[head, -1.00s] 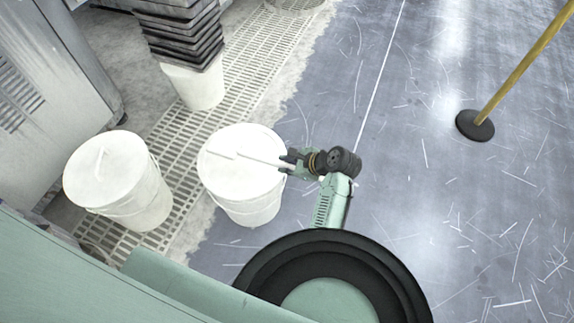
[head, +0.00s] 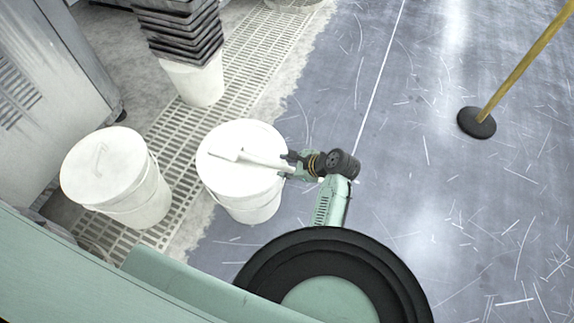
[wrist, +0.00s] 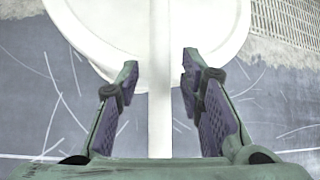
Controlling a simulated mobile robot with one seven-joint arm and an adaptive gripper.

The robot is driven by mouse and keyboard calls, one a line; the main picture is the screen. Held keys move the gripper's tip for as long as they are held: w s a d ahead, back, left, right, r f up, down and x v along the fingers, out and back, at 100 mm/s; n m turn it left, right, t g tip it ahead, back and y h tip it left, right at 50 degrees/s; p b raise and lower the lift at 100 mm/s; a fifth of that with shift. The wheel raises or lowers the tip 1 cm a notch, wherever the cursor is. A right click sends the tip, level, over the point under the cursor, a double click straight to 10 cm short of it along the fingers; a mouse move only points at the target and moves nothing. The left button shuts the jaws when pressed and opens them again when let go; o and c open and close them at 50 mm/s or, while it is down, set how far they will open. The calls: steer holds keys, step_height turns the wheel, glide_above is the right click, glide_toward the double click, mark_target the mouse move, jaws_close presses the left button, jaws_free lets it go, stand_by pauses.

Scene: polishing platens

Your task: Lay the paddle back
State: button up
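The white paddle (head: 262,160) lies across the top of the middle white bucket (head: 245,200), its handle end pointing right toward my gripper (head: 291,163). In the wrist view the pale handle (wrist: 160,110) runs straight up the middle between the two fingers of my gripper (wrist: 160,75). The fingers are spread, with a gap on each side of the handle. The round white bucket top (wrist: 215,30) shows beyond the fingertips. The far end of the paddle blends into the white top, so its exact outline is hard to tell.
A lidded white bucket (head: 115,180) stands at left. Another bucket (head: 195,85) behind carries a stack of dark trays (head: 180,30). A post with a black base (head: 476,123) and yellow pole stands at right. The grey floor between is open.

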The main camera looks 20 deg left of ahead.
steer(key=shift+o, duration=0.6)
steer(key=v, duration=1.2)
